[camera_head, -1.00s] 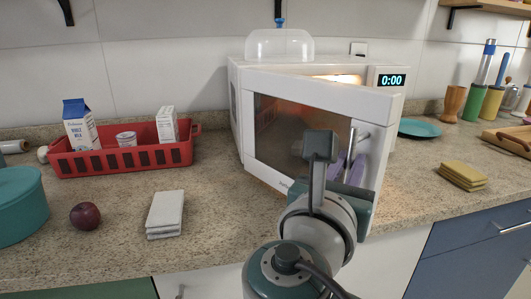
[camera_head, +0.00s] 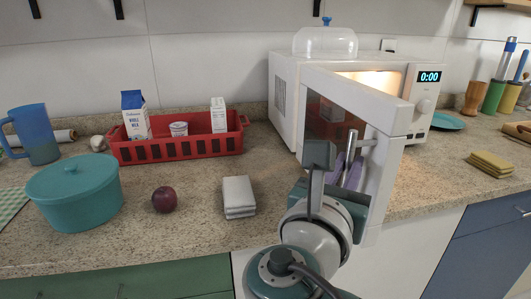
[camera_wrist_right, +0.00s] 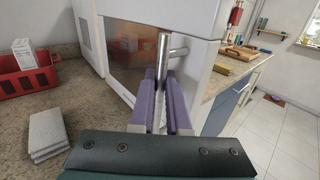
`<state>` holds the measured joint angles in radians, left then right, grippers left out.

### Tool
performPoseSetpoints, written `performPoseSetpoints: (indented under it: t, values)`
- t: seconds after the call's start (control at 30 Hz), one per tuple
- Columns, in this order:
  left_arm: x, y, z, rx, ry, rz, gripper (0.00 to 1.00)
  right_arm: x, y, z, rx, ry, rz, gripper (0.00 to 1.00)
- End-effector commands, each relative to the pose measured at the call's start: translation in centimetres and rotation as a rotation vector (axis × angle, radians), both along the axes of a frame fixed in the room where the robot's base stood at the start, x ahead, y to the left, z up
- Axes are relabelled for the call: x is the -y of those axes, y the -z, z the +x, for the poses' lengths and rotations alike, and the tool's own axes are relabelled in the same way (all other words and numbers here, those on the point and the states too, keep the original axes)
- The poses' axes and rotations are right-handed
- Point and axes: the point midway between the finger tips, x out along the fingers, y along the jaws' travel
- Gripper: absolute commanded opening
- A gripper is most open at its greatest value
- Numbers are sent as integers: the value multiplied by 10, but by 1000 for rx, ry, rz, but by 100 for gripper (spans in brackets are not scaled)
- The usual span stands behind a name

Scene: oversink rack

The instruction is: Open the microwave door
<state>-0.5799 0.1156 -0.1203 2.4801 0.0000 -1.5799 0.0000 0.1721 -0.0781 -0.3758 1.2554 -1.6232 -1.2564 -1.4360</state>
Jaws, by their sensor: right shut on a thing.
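The white microwave (camera_head: 284,104) stands on the counter with its light on and its display reading 0:00. Its door (camera_head: 391,117) is hinged at the left and stands partly open, swung out toward me. My right gripper (camera_head: 347,174) is at the door's metal handle (camera_head: 351,146), with its purple fingers shut on it. The right wrist view shows the fingers (camera_wrist_right: 163,95) on either side of the vertical handle bar (camera_wrist_right: 163,53). My left gripper is in neither view.
A red basket (camera_head: 181,151) with cartons and a cup stands left of the microwave. A folded grey cloth (camera_head: 238,197), an apple (camera_head: 164,199) and a teal pot (camera_head: 76,205) lie nearer. Yellow sponges (camera_head: 491,164) are at the right.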

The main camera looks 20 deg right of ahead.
Motion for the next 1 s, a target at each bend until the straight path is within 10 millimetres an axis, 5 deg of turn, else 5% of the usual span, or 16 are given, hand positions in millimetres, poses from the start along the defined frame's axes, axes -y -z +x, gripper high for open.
performPoseSetpoints:
  t: [0.27, 0.3, 0.53, 0.83, 1.0]
  values:
    - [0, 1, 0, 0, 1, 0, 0, 0, 3, 0, -7, -4, 5, 0]
    - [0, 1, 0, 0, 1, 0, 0, 0, 3, 1, -7, -5, 6, 19]
    - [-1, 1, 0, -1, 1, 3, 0, 0, 2, 0, -4, -2, 3, 45]
    - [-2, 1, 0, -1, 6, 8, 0, -2, 1, -2, -3, -2, 2, 45]
    - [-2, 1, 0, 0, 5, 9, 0, -21, 2, -17, -5, -3, 5, 45]
